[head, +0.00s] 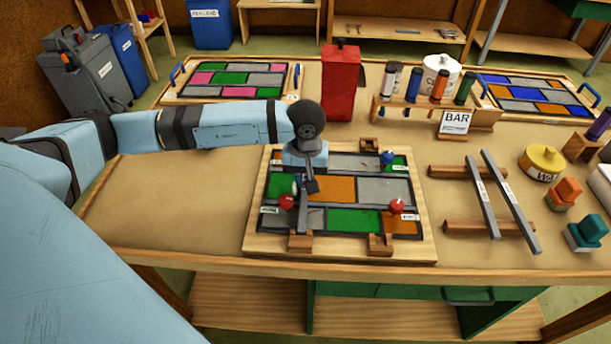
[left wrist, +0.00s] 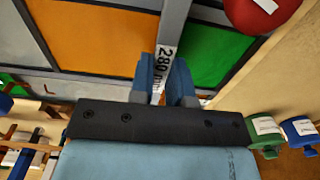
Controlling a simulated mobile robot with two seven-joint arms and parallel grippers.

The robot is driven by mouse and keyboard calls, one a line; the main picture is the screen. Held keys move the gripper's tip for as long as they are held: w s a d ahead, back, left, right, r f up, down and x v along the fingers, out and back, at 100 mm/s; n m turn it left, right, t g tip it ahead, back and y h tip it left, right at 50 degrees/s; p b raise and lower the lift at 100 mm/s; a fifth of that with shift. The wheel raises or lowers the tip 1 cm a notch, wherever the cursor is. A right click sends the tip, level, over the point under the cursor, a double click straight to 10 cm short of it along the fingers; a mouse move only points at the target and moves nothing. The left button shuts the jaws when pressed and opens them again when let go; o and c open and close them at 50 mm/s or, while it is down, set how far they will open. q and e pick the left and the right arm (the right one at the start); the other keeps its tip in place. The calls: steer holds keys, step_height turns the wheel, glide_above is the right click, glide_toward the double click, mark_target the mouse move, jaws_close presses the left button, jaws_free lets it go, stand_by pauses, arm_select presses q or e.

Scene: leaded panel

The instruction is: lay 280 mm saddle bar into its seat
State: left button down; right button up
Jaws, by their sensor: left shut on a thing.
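The leaded panel (head: 341,188) of orange, green and grey panes lies on a wooden board (head: 428,243). My left gripper (head: 309,186) is over its left part, shut on a grey bar (head: 303,217); its label reads 280 mm in the left wrist view (left wrist: 165,62). The gripper's blue fingers (left wrist: 165,82) clasp the bar from both sides. The bar runs front to back over the panel. Its near end is at the front left wooden seat block (head: 301,242); I cannot tell whether it touches. The far end is hidden by my arm. My right gripper is not in view.
Red knobs (head: 397,206) and a blue knob (head: 388,157) stand on the panel. Other blocks sit front right (head: 380,244) and back right (head: 369,145). Two bars (head: 482,195) lie across wooden rails at right. A red box (head: 341,85) stands behind; the table's left is clear.

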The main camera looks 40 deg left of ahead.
arm_select(q)
steer(key=shift+f, duration=0.15)
steer(key=c, duration=1.1)
jaws_free()
steer(key=shift+r, duration=0.25)
step_height(320, 180, up, 12)
